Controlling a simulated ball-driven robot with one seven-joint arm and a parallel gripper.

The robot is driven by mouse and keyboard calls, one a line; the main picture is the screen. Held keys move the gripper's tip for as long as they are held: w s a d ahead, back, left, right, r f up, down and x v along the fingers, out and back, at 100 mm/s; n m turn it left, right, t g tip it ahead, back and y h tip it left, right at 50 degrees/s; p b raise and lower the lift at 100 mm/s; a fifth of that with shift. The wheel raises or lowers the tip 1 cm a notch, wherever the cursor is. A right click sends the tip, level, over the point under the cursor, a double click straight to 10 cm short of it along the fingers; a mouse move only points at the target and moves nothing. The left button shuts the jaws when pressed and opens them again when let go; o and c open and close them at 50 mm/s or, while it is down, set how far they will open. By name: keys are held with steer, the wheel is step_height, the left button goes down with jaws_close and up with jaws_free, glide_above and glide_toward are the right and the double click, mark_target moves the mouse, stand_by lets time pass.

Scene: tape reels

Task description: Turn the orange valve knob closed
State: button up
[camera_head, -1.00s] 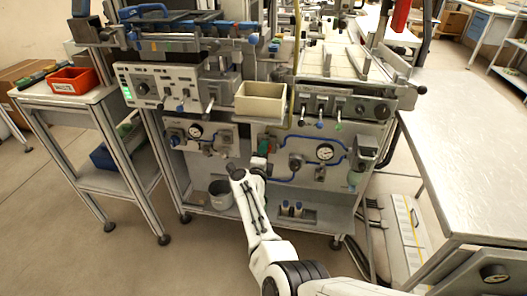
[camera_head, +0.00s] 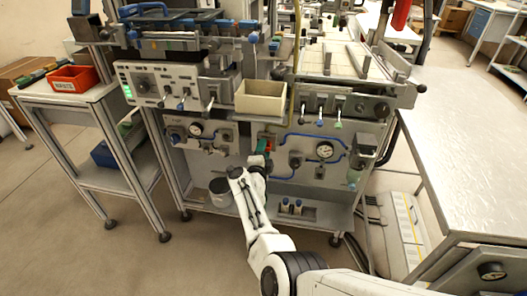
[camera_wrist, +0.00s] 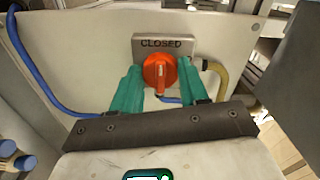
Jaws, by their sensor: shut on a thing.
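The orange valve knob (camera_wrist: 160,72) is round with a raised ridge that points down in the wrist view. In the head view my gripper (camera_head: 267,145) is at the lower panel of the bench, below the beige bin, and the knob is mostly hidden there.
A beige bin (camera_head: 260,99) stands above my gripper. A pressure gauge (camera_head: 324,150) and blue pipes are to the right on the panel. In the wrist view a blue hose (camera_wrist: 38,75) runs at left and a yellow-brown hose (camera_wrist: 218,75) at right.

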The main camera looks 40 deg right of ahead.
steer(key=o, duration=1.1)
steer(key=shift+c, duration=0.2)
steer(key=shift+a, duration=0.1)
steer(key=p+v, duration=0.5)
steer(key=v, duration=0.5)
steer(key=shift+s+a+p, duration=0.25)
steer(key=shift+p, duration=0.05)
